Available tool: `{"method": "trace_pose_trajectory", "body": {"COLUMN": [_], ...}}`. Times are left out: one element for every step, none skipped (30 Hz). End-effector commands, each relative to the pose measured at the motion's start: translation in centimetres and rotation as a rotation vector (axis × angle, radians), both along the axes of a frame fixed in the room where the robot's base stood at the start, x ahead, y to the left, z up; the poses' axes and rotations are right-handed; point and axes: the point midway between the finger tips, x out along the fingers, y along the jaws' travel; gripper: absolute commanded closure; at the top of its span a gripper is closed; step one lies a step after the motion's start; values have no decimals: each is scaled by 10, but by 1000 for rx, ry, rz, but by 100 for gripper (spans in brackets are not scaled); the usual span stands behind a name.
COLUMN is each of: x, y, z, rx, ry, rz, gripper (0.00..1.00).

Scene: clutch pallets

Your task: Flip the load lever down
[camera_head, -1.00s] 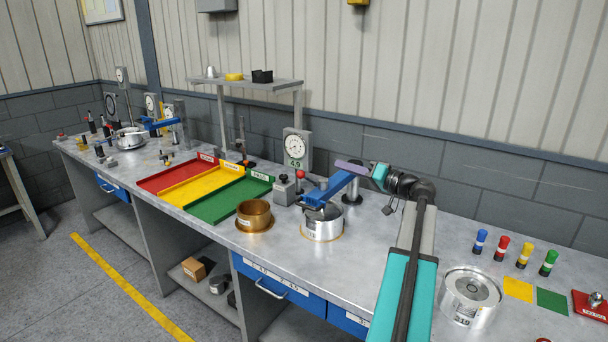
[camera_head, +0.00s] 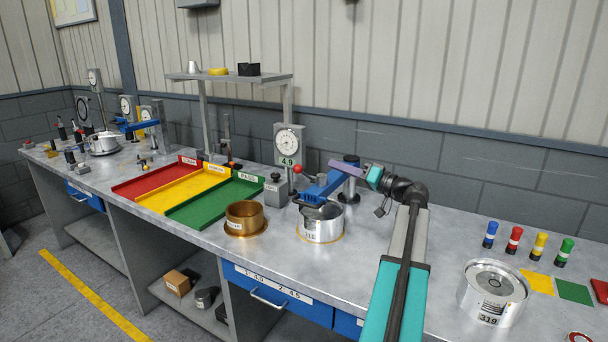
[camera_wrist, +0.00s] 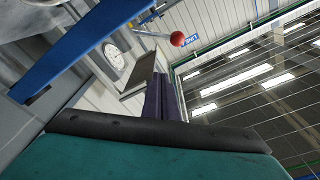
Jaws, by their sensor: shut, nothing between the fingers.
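The load lever shows as a red ball knob (camera_head: 297,169) in the head view, beside the dial gauge and the blue arm (camera_head: 322,187) of the test stand. In the wrist view the red knob (camera_wrist: 178,39) stands beyond my fingers, on a thin rod. My gripper (camera_head: 336,162) has purple fingers and a teal body. It is shut and empty, to the right of the knob and apart from it. In the wrist view the purple fingers (camera_wrist: 158,98) point toward the knob's side. A silver clutch (camera_head: 320,228) sits under the blue arm.
The dial gauge (camera_head: 289,146) stands behind the knob. A brass cup (camera_head: 245,217), the green tray (camera_head: 212,207) and a grey box (camera_head: 276,190) lie to the left. Another silver clutch (camera_head: 492,290) and several coloured markers stand on the right. The bench front is partly clear.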

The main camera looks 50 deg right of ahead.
Motion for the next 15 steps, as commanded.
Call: {"method": "trace_pose_trajectory", "body": {"x": [0, 1, 1, 2, 2, 2, 3, 3, 4, 4, 5, 6, 7, 8, 10], "y": [1, 1, 1, 2, 2, 3, 3, 3, 4, 4, 4, 5, 5, 5, 6], "z": [0, 0, 0, 0, 0, 0, 0, 0, 0, 0, 1, 1, 1, 1, 2], "rx": [0, 0, 0, 0, 0, -1, -1, 0, 0, 0, 0, 0, 0, 0, 0], "ry": [-1, 0, -1, 0, 0, 0, 0, 0, 1, 0, 0, 1, 0, 0, 1], "rz": [1, 1, 2, 3, 3, 4, 4, 5, 6, 6, 6, 7, 8, 8, 8], "gripper": [100, 100, 100, 100, 100, 100, 100, 100, 100, 100, 100, 100, 100, 100, 100]}}
